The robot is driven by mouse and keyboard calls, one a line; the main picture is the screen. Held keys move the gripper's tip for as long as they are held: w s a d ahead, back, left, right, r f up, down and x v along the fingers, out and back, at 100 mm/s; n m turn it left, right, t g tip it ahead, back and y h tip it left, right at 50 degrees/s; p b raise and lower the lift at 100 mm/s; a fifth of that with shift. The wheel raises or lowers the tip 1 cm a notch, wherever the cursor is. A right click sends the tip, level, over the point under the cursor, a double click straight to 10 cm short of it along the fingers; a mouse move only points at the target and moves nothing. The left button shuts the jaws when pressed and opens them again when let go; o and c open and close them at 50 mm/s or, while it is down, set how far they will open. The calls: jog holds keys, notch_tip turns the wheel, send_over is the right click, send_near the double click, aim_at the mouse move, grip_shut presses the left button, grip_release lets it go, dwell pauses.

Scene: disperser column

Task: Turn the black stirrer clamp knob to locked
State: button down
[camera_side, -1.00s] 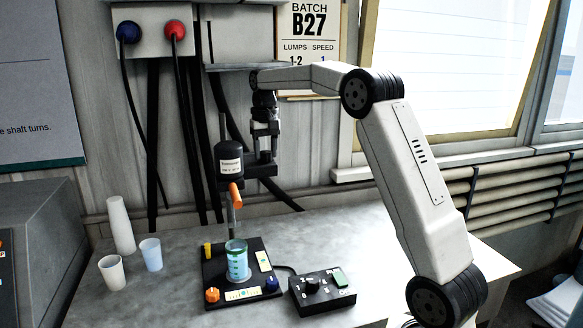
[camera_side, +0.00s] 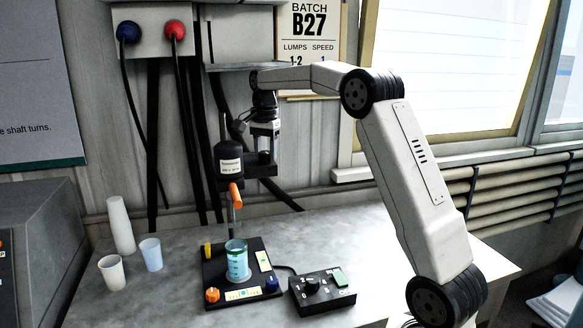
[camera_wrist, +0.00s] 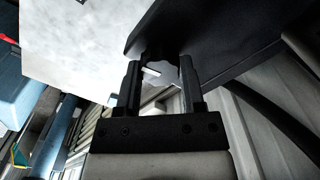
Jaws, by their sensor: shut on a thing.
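In the wrist view, the clamp knob (camera_wrist: 169,76), dark with a white pointer mark, sits between the two fingers of my gripper (camera_wrist: 158,64). My gripper is shut on it, and the fingers cover its sides. In the side view, my gripper (camera_side: 264,156) points down just right of the black stirrer head (camera_side: 228,158), at the clamp arm on the column. The knob is hidden there behind the fingers. I cannot read any lock marking. An orange part (camera_side: 236,194) hangs below the stirrer head, above a beaker of blue liquid (camera_side: 238,268).
The beaker stands on a black base plate (camera_side: 213,270) with small coloured knobs. A black control box (camera_side: 325,296) is to its right. Several cups (camera_side: 151,254) stand at the left. Cables (camera_side: 183,120) hang behind the stirrer. The table's right side is clear.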

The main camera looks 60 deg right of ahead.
aim_at(265, 152)
jog(key=shift+m, duration=0.5)
jog(key=shift+c, duration=1)
grip_release()
jog(key=shift+r, duration=3.95)
jog(key=shift+a, duration=0.1)
